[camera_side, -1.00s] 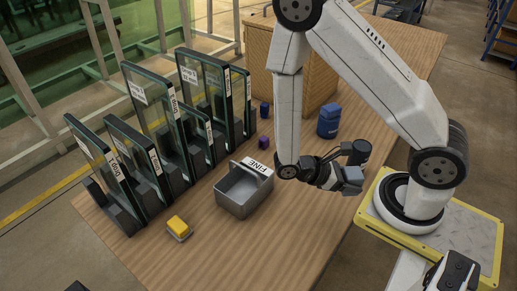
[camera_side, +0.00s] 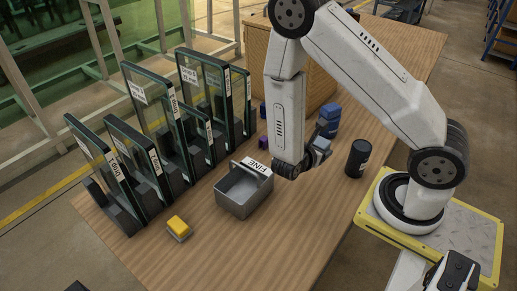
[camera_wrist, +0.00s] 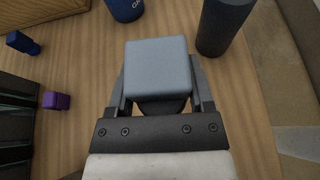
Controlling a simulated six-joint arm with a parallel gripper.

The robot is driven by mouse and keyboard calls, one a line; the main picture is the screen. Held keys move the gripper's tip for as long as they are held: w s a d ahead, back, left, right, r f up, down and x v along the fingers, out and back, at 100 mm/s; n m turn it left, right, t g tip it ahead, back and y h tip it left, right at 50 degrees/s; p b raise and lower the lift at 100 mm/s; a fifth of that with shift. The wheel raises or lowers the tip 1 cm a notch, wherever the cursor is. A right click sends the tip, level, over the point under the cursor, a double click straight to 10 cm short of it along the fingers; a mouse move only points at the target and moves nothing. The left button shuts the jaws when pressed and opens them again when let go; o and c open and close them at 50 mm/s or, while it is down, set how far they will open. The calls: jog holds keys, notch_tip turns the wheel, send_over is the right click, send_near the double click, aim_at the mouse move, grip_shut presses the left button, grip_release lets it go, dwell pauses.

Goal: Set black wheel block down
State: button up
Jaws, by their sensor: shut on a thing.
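My gripper (camera_wrist: 162,100) is shut on a block with a grey-blue square face and a dark rounded part beneath; I take it for the black wheel block (camera_wrist: 158,66). In the wrist view the fingers clasp it from both sides. In the side view the block (camera_side: 320,147) shows beyond the wrist, over the wooden table (camera_side: 290,225). The arm hides most of my gripper there. I cannot tell whether the block touches the table.
A black cylinder (camera_side: 358,158) stands to the right, and a blue container (camera_side: 328,121) behind. A purple block (camera_wrist: 55,101) and small blue block (camera_wrist: 22,43) lie left. A grey bin (camera_side: 243,193) labelled FINE, a yellow block (camera_side: 178,225) and racked glass panes (camera_side: 150,130) stand further left.

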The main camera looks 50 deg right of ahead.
jog(key=shift+w, duration=0.35)
jog(key=shift+f, duration=0.2)
send_over(311, 177)
jog(key=shift+f, duration=2.1)
jog(key=shift+f, duration=1.8)
jog(key=o, duration=1.3)
jog(key=shift+f, duration=0.15)
